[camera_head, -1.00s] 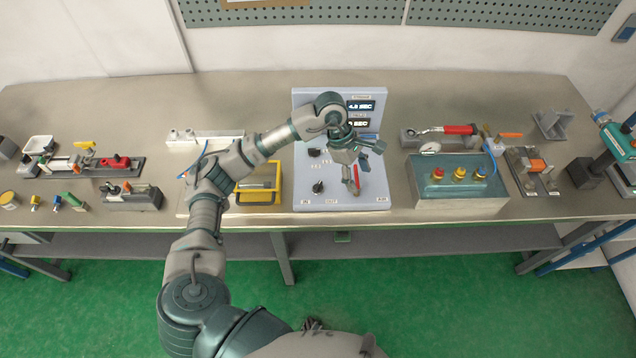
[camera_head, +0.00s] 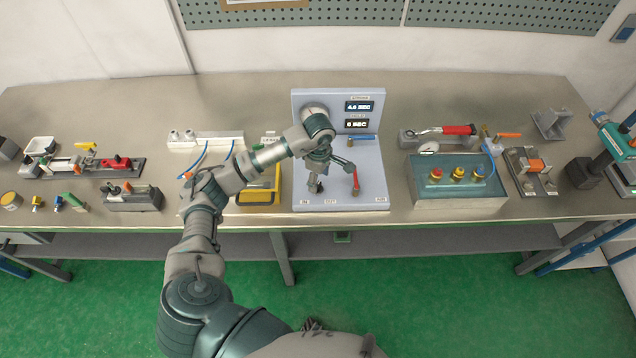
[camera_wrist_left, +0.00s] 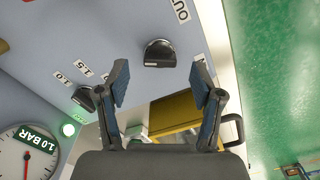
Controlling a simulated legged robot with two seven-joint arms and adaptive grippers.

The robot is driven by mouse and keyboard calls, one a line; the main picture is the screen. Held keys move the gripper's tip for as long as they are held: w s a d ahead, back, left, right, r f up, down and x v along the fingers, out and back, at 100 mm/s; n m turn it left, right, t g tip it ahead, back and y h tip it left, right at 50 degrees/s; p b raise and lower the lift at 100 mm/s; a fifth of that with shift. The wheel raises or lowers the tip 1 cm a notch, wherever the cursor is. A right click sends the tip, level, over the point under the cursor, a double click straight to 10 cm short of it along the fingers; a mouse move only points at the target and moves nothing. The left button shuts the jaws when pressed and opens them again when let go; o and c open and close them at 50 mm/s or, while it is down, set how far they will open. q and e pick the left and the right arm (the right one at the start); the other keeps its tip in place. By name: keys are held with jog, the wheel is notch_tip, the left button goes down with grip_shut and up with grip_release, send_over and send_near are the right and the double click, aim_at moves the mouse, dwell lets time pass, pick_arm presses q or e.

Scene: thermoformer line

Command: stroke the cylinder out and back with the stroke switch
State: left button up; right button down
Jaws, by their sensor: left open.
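The stroke switch, a black rotary knob (camera_wrist_left: 160,53) with an OUT label beside it, shows in the left wrist view on the pale panel (camera_head: 372,155). It points sideways across the picture, just ahead of the fingertips and apart from them. My left gripper (camera_wrist_left: 160,85) is open and empty; in the head view it hangs over the front of the panel (camera_head: 333,180) and hides most of the switch. The cylinder is not clearly seen; a yellow frame (camera_head: 254,199) left of the panel is partly covered by my arm. My right gripper is not in view.
A second black knob (camera_wrist_left: 85,97), a lit green lamp (camera_wrist_left: 68,130) and a 1.0 BAR gauge (camera_wrist_left: 27,155) lie near the fingers. A red-handled lever (camera_head: 356,184) stands close right of the gripper. A button box (camera_head: 425,190) is further right.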

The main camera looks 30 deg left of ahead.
aim_at(318, 185)
pick_arm(q)
notch_tip(318, 185, down, 2)
jog(key=shift+d+f, duration=0.15)
jog(key=shift+f, duration=0.5)
jog(key=shift+a+f, duration=0.1)
jog(key=shift+a, duration=0.3)
jog(key=shift+c, duration=0.3)
jog(key=shift+d, duration=0.1)
jog(key=c, duration=1.1)
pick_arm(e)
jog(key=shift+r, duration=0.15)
